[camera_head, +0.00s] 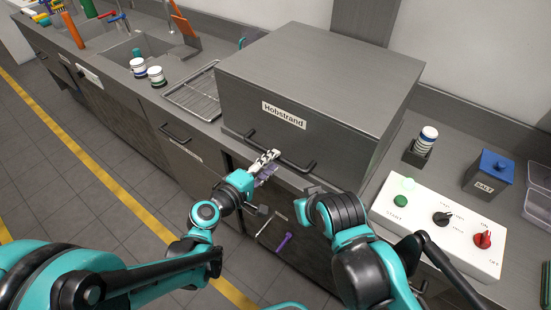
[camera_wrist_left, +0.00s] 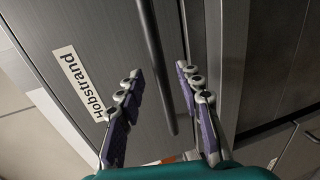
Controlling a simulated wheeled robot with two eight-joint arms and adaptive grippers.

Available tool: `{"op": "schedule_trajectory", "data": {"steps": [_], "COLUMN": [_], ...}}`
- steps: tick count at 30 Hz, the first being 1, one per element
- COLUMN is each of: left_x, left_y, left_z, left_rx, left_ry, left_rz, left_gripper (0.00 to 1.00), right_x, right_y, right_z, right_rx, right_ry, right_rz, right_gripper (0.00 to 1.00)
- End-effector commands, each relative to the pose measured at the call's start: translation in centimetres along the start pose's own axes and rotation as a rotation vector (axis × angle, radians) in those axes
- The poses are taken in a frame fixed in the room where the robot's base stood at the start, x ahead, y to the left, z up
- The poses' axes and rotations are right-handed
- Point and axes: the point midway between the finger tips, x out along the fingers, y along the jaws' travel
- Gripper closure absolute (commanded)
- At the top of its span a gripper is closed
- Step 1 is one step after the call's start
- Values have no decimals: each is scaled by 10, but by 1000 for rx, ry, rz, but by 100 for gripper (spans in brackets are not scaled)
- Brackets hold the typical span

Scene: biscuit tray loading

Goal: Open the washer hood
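The washer is a grey box labelled Hobstrand (camera_head: 318,75), with its hood down. A dark bar handle (camera_head: 287,158) runs along the lower front edge. In the left wrist view the handle (camera_wrist_left: 154,65) passes between the two spread fingers of my left gripper (camera_wrist_left: 160,75), with gaps visible on both sides. In the head view this gripper (camera_head: 266,164) is at the handle's middle.
A white control panel (camera_head: 435,224) with green, black and red controls sits right of the washer. A wire rack (camera_head: 194,92) lies to the left. The floor in front is clear.

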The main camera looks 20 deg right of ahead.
Motion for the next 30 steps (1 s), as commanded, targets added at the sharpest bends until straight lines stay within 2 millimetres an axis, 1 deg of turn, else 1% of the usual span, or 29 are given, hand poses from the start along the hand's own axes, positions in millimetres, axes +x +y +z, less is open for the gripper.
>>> {"op": "schedule_trajectory", "data": {"steps": [1,3,7,11,17,18,20,21,22,30], "left_x": [10,20,33,38,38,38,38,38,38,38], "left_y": [-2,-2,-1,0,0,0,0,0,0,0], "left_z": [1,1,0,0,0,0,0,0,0,0], "left_rx": [1,2,2,2,2,2,2,2,2,2], "left_ry": [-2,-2,0,0,1,1,1,1,1,1], "left_rz": [0,0,0,0,0,0,-1,-1,-1,-1], "left_gripper": [64,64,64,64,64,69,85,96,100,100], "right_x": [4,6,8,9,9,9,9,9,9,9], "right_y": [0,0,0,0,0,0,0,0,0,0], "right_z": [3,4,6,6,6,6,6,6,6,6], "right_rx": [0,0,0,0,0,0,0,0,0,0], "right_ry": [0,0,0,0,0,0,0,0,0,0], "right_rz": [0,0,0,0,0,0,0,0,0,0], "right_gripper": [100,100,100,100,100,100,100,100,100,100]}}
